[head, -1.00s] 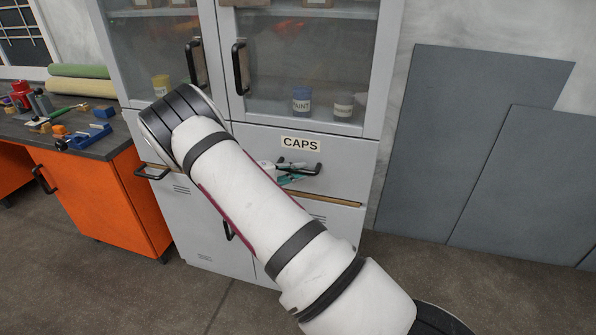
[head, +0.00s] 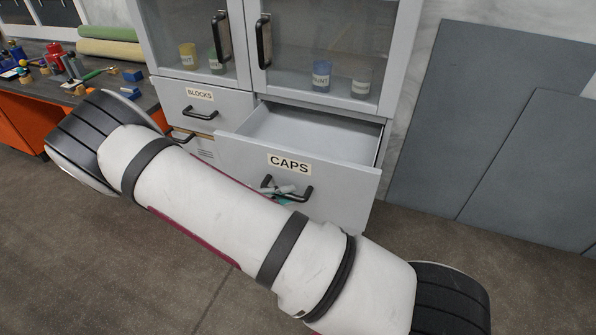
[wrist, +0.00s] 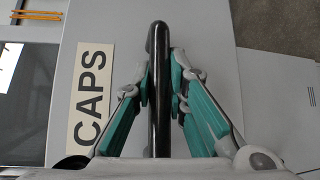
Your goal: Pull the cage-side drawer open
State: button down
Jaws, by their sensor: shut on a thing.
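The drawer labelled CAPS (head: 335,178) stands pulled out from the grey cabinet in the head view, and the part of its inside that shows looks empty. Its black bar handle (head: 306,190) is on the front panel below the label. My gripper (head: 280,192) is at this handle, partly hidden behind my arm. In the wrist view my gripper (wrist: 163,95) has its teal-padded fingers on both sides of the handle (wrist: 158,55), shut on it. The CAPS label (wrist: 90,95) lies left of the fingers there. A second drawer labelled BLOCKS (head: 215,103) is closed, to the left.
Glass doors (head: 320,45) with black handles are above the drawers, with paint cups behind them. A workbench (head: 75,90) with tools stands at the left. Grey panels (head: 490,120) lean on the wall at the right. The floor (head: 440,265) in front is clear.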

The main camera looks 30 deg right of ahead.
jog(key=shift+s+a+p, duration=0.15)
jog(key=shift+s+a, duration=0.6)
jog(key=shift+a, duration=0.25)
jog(key=shift+s+a+p, duration=0.15)
jog(key=shift+s+a, duration=0.6)
jog(key=shift+a, duration=0.2)
jog(key=c, duration=1.6)
grip_release()
jog(key=shift+o, duration=0.2)
jog(key=w+a+r, duration=0.1)
jog(key=a, duration=1)
jog(key=shift+w+a+r, duration=0.3)
jog(key=shift+a+r, duration=0.05)
jog(key=shift+a, duration=0.05)
